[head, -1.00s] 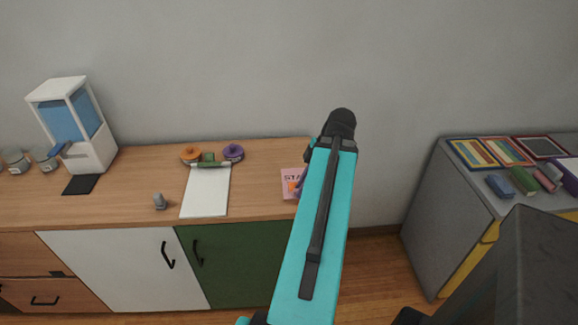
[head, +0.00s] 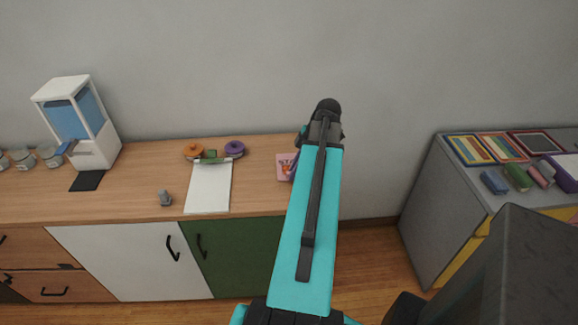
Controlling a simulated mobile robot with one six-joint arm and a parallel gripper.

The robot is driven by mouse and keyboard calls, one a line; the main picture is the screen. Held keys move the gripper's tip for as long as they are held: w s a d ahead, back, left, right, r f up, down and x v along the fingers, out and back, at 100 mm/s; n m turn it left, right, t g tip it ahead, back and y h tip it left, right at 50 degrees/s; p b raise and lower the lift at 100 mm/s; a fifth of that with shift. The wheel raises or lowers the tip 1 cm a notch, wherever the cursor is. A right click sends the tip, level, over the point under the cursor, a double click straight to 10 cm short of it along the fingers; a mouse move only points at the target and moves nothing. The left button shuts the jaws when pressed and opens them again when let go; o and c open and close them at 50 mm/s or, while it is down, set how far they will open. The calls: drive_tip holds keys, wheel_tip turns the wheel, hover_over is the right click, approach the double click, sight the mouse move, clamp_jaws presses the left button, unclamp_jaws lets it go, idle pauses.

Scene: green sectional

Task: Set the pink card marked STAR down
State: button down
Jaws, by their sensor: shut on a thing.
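The pink card marked STAR (head: 284,167) shows in the head view over the right end of the wooden counter, left of my arm. Only the first letters of its marking show; its right side is covered. My gripper (head: 296,164) is shut on the card at that side and mostly hidden behind my turquoise arm. I cannot tell whether the card touches the counter.
The wooden counter (head: 255,195) is clear between the card and a white sheet (head: 208,190). Orange (head: 194,151) and purple (head: 235,149) round things stand behind the sheet, a small grey object (head: 165,198) to its left. A grey cabinet (head: 425,215) stands right, across a floor gap.

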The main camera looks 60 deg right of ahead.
sight(286, 166)
drive_tip(key=shift+w+d+f+p, duration=0.15)
drive_tip(key=shift+w+d+p, duration=0.25)
drive_tip(key=shift+w+d, duration=0.7)
drive_tip(key=shift+w+d+f+p, duration=0.15)
drive_tip(key=shift+w+d+p, duration=0.2)
drive_tip(key=shift+w+d, duration=0.75)
drive_tip(key=shift+a, duration=0.15)
drive_tip(key=shift+f+p, duration=0.75)
drive_tip(key=shift+f, duration=1)
drive_tip(key=shift+f, duration=0.15)
drive_tip(key=c, duration=1.7)
unclamp_jaws()
drive_tip(key=shift+c, duration=0.2)
